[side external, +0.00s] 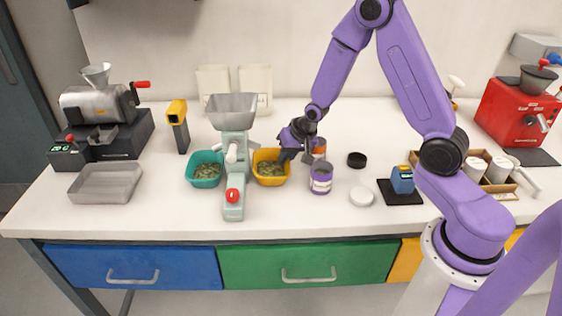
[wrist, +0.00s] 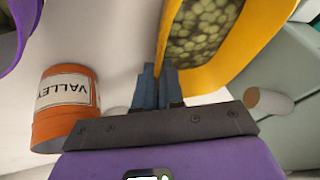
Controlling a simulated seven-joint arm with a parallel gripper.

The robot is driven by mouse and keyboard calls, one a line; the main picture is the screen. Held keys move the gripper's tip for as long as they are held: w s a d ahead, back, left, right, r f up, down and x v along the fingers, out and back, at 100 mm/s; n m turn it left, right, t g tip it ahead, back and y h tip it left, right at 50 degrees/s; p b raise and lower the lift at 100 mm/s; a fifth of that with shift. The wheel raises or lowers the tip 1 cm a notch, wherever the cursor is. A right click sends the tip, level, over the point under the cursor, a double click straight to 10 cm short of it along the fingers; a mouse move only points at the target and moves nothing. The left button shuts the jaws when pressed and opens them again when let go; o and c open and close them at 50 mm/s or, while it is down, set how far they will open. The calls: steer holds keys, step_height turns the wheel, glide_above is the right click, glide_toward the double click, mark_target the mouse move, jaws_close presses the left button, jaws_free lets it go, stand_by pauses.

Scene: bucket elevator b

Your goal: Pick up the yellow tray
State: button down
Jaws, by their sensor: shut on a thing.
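The yellow tray (side external: 271,182) holds green pellets and sits on the white counter, just right of the pale green grinder (side external: 236,150). My gripper (side external: 288,156) is at its right rim. In the wrist view the tray's yellow wall (wrist: 252,40) runs down to the gripper's fingers (wrist: 160,84), which are close together and shut on the wall. The tips are partly hidden by the rim. The tray looks level; I cannot tell whether its base touches the counter.
An orange-banded can (side external: 319,148) stands close to my gripper and also shows in the wrist view (wrist: 76,123). A purple-banded can (side external: 321,178) is in front of it. A teal tray (side external: 205,182) sits left of the grinder. White and black lids lie to the right.

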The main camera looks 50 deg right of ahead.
steer(key=shift+r, duration=0.5)
steer(key=shift+s+a+r, duration=0.1)
steer(key=shift+r, duration=0.15)
steer(key=s+a, duration=2.1)
steer(key=a, duration=0.2)
steer(key=shift+s+a, duration=0.15)
steer(key=shift+s, duration=0.15)
stand_by(0.4)
